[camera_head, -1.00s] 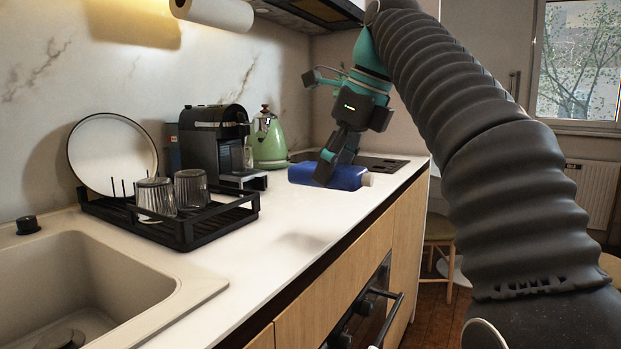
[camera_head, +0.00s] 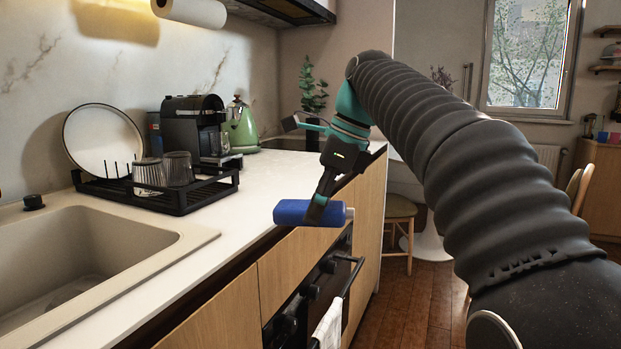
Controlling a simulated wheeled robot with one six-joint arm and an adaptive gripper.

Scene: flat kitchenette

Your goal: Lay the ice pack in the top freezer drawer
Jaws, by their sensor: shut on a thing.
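A blue ice pack (camera_head: 293,212) with a pale cap at its right end is held level in the head camera view. My gripper (camera_head: 318,207) is shut on it near its right half, with the fingers coming down from above. The ice pack hangs in front of the counter's front edge, above the oven front. Part of it is hidden behind the fingers. No freezer or freezer drawer shows in this view.
The counter (camera_head: 215,222) holds a sink (camera_head: 85,250), a black dish rack (camera_head: 185,202) with glasses and a plate, a coffee machine (camera_head: 190,125) and a green kettle (camera_head: 240,128). The oven handle (camera_head: 352,275) juts out below. Open floor (camera_head: 405,315) lies right of the cabinets.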

